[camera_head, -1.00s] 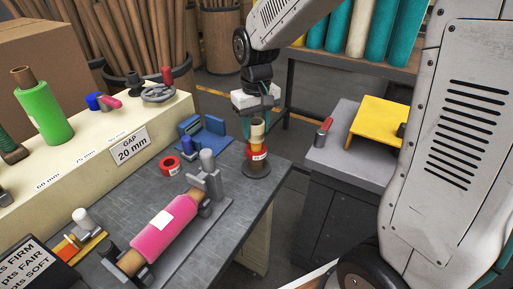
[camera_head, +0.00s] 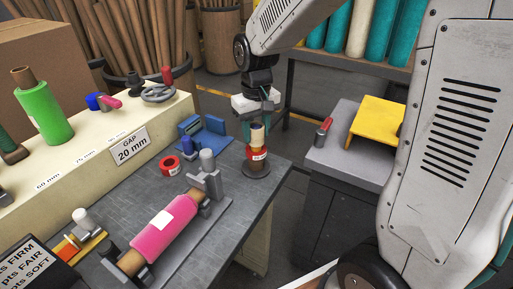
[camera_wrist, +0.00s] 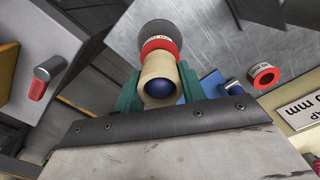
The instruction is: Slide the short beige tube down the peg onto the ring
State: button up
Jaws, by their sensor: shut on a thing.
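The short beige tube (camera_head: 257,142) stands upright around the peg, above the red ring. In the wrist view the tube (camera_wrist: 155,68) is between my green fingers, and the peg's blue rounded top (camera_wrist: 159,88) shows inside its open end. The red ring (camera_head: 257,153) with a white label sits low on the peg, over the dark round base (camera_head: 257,170); it also shows in the wrist view (camera_wrist: 158,44). I cannot tell whether the tube's lower end touches the ring. My gripper (camera_head: 258,130) is shut on the tube near its upper part.
A loose red ring (camera_head: 169,166) and a blue stand (camera_head: 206,134) are left of the peg. A pink roll (camera_head: 165,228) in a grey fixture lies nearer the front. A cream shelf (camera_head: 75,155) edges the left. The peg is near the table's right edge, with a gap beyond.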

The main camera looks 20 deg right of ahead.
jog(key=shift+f, duration=1.1)
dwell(0.7)
jog(key=o, duration=1.2)
notch_tip(320, 180, up, 8)
jog(key=shift+f, duration=0.1)
